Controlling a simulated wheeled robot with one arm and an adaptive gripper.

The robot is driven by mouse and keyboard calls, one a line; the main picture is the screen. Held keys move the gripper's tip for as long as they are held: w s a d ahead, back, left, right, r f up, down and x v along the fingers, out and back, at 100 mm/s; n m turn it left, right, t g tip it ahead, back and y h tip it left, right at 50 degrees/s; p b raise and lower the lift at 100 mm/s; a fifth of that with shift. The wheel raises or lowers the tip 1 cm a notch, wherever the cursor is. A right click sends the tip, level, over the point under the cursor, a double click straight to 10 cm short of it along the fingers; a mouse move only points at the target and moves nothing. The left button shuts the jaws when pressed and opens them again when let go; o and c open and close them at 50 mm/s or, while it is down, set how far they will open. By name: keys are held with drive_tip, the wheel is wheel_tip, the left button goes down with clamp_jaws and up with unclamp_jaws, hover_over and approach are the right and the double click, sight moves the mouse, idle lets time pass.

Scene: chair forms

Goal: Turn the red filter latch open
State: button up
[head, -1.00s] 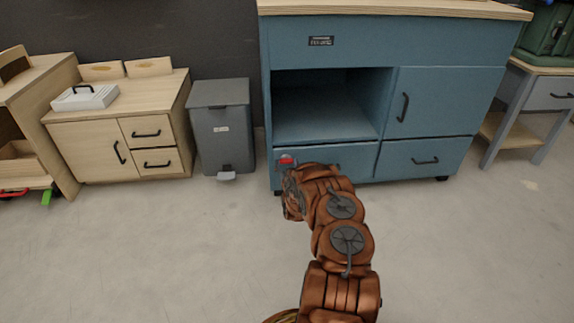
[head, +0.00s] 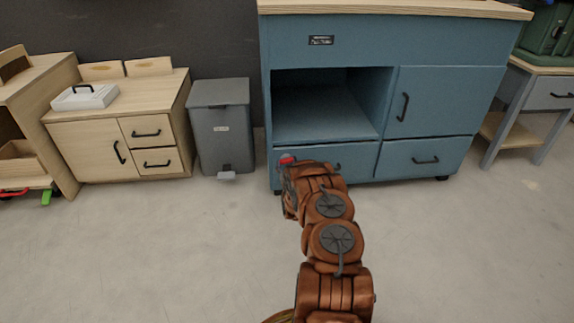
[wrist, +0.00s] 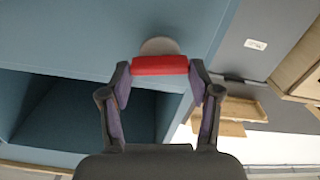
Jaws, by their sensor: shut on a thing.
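The red filter latch (wrist: 160,65) is a short red bar on a pale round base (wrist: 160,46), set on the blue cabinet face. In the wrist view the bar lies level across the picture. My gripper (wrist: 160,68) is shut on it, one fingertip at each end of the bar. In the head view the red latch (head: 286,160) shows just past the end of my arm, at the lower left of the blue cabinet (head: 330,30). My arm hides most of the gripper there.
A grey pedal bin (head: 221,130) stands left of the blue cabinet, with a wooden cabinet (head: 90,150) beyond it. The blue cabinet has an open recess (head: 322,110), a door and drawers. The floor in front is clear.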

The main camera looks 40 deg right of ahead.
drive_tip(key=n+p, duration=0.1)
drive_tip(key=n, duration=0.1)
drive_tip(key=n+p, duration=0.1)
drive_tip(key=n, duration=0.1)
drive_tip(key=shift+w+a+r+n, duration=0.1)
drive_tip(key=shift+a+r+n, duration=0.1)
drive_tip(key=shift+n, duration=0.1)
drive_tip(key=n+p, duration=0.2)
drive_tip(key=p, duration=0.1)
drive_tip(key=shift+r+n, duration=0.1)
drive_tip(key=shift+n, duration=0.3)
drive_tip(key=n+p, duration=0.2)
drive_tip(key=p, duration=0.1)
drive_tip(key=shift+n, duration=0.4)
drive_tip(key=shift+w+a+f+n+p, duration=0.1)
drive_tip(key=shift+f+n+p, duration=0.2)
drive_tip(key=shift+n+p, duration=0.9)
drive_tip(key=shift+f+n, duration=0.2)
drive_tip(key=shift+n, duration=1.2)
drive_tip(key=o, duration=1.1)
drive_tip(key=shift+o, duration=0.2)
